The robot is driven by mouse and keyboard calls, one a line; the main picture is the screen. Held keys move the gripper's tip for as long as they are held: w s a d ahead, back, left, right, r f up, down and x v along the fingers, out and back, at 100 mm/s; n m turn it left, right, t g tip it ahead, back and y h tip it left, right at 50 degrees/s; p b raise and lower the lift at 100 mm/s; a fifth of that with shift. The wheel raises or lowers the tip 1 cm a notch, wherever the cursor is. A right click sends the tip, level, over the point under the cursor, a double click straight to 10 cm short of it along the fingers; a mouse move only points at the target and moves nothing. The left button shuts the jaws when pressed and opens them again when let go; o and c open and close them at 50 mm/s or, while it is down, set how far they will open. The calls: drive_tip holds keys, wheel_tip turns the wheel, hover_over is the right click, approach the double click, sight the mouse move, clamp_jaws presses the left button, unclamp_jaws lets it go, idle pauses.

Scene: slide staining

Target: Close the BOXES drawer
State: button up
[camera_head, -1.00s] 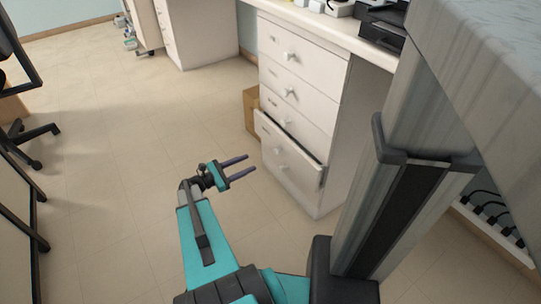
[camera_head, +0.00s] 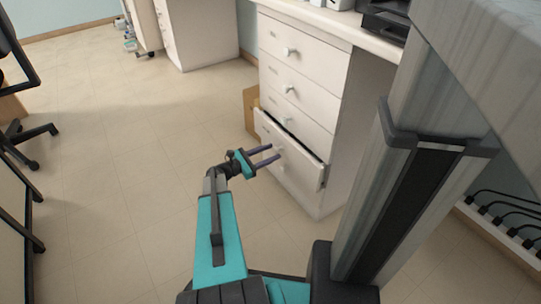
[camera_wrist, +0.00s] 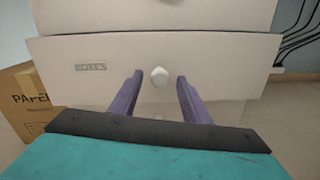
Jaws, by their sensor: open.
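The BOXES drawer (camera_head: 301,156) is a pale drawer front low in the white cabinet, standing out a little from it with a dark gap along its top. In the wrist view the BOXES drawer (camera_wrist: 215,60) fills the middle, with its label (camera_wrist: 90,67) at left and a round pale knob (camera_wrist: 160,77) at centre. My gripper (camera_head: 276,154) is open in front of the drawer, its fingers pointing at it. In the wrist view the gripper's purple fingers (camera_wrist: 158,95) lie either side of the knob. I cannot tell whether they touch the drawer.
Other drawers (camera_head: 290,88) above look shut. A cardboard box (camera_head: 251,108) stands on the floor left of the cabinet and also shows in the wrist view (camera_wrist: 27,100). Black cables (camera_head: 503,213) run at right. The floor (camera_head: 120,190) at left is open.

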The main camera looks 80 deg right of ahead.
drive_tip(key=shift+s+d, duration=0.25)
clamp_jaws()
drive_tip(key=shift+d, duration=0.1)
